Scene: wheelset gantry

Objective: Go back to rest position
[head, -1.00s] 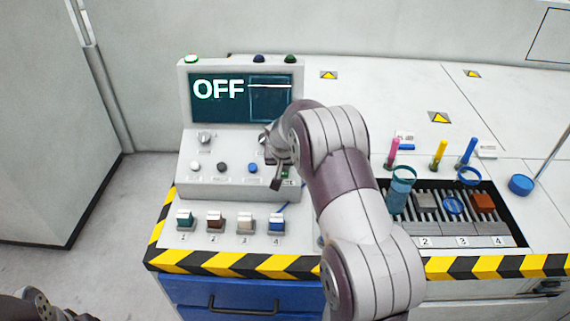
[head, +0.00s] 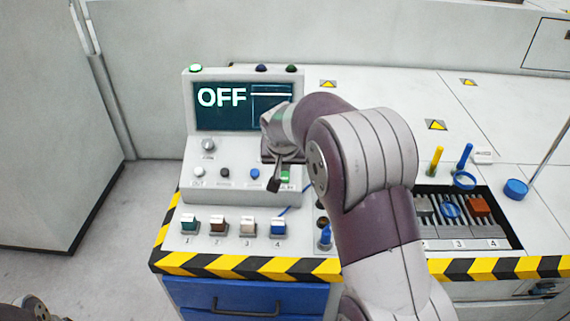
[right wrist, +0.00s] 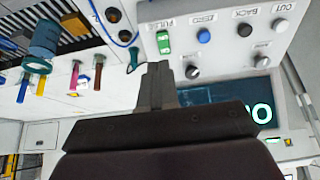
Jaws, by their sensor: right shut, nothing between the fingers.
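My right gripper (head: 274,184) is shut and empty. In the head view it hangs in front of the right part of the grey control console (head: 240,190), close to the green button (head: 286,176). In the right wrist view the closed fingers (right wrist: 156,70) point toward the console's button row, apart from the green button (right wrist: 163,42). The console screen (head: 222,98) reads OFF. My right arm hides part of the screen and the bench behind it. Of my left arm only a dark piece shows at the bottom left corner; its gripper is out of view.
Several small coloured blocks (head: 218,225) stand along the bench front, above the striped edge (head: 240,267). A slotted rack (head: 500,232) with coloured items lies right of my arm. Tall yellow (head: 436,160) and blue pegs stand behind it.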

